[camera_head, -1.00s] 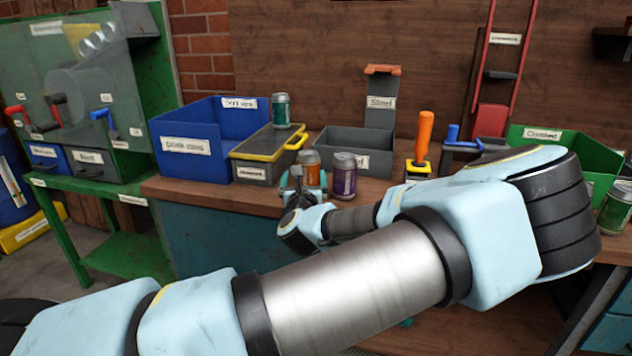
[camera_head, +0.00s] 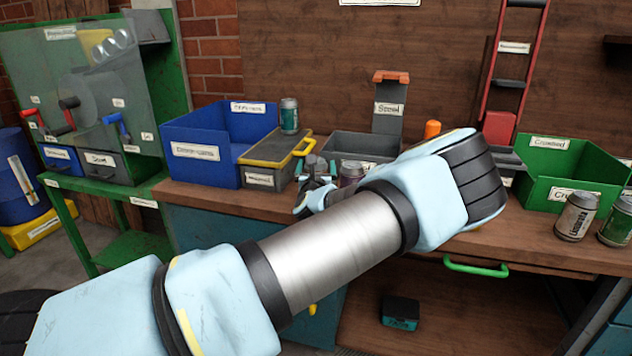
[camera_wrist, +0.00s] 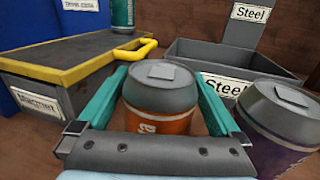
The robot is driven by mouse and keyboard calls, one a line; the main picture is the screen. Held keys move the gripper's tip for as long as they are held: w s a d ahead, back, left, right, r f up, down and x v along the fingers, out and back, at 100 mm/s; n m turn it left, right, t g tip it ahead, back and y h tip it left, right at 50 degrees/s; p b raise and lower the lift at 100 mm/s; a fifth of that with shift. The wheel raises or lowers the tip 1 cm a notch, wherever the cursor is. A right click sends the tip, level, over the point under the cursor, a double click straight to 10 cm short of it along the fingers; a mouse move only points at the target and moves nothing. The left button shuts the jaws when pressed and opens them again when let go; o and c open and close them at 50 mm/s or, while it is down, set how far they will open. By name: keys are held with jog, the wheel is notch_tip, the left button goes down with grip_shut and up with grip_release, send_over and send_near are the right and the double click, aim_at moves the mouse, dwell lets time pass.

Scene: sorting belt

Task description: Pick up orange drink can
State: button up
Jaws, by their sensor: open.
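The orange drink can (camera_wrist: 160,98) stands upright in the wrist view, with a grey top and an orange body. My gripper (camera_wrist: 157,95) is open, with one teal finger on each side of the can. Whether the fingers touch it I cannot tell. In the head view my gripper (camera_head: 315,172) is at the bench, in front of the grey bins, and my arm and wrist hide the orange can.
A purple can (camera_wrist: 280,125) stands close at the right of my gripper. A grey steel bin (camera_wrist: 225,62) is behind. A blue bin (camera_head: 200,160) is further left.

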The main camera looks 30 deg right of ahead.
jog(key=c, duration=1.2)
jog(key=shift+o, duration=0.2)
